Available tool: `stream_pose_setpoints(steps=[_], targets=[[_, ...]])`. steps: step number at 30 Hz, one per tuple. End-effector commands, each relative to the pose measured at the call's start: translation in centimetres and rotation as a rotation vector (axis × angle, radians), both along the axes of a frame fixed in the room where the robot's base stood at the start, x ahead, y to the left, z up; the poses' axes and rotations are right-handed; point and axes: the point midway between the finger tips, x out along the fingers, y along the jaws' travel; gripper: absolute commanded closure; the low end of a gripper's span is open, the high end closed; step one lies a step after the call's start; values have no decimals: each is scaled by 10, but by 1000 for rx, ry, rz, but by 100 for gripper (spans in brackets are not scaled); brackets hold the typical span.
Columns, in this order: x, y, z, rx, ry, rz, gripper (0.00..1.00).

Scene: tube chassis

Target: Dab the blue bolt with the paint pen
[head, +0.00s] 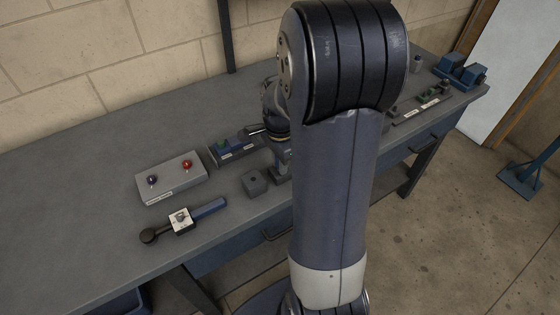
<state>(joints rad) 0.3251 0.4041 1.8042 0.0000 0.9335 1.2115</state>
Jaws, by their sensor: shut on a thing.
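The blue bolt (153,180) has a dark blue round head and stands on the left part of a pale grey box (160,195) on the bench. My gripper (281,168) is low over the bench, to the right of the box and apart from it. It is mostly hidden behind my own arm. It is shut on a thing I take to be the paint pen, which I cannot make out. A small grey block (254,183) with a dark hole in its top stands just left of my gripper.
A red-headed bolt (187,166) stands on the same box. A tool with a blue handle (209,208) lies in front. More fixtures (460,73) stand at the far right. The bench's left end is clear.

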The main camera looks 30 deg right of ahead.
Motion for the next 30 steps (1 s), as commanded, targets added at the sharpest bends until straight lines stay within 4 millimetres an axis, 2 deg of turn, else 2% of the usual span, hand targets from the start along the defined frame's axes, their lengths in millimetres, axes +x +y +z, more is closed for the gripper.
stream_pose_setpoints(steps=[8, 24, 30], targets=[[0, 0, 2, 0, -1, 0, 100], [0, 0, 38, 0, -1, 0, 100], [0, 0, 38, 0, 0, 0, 100]])
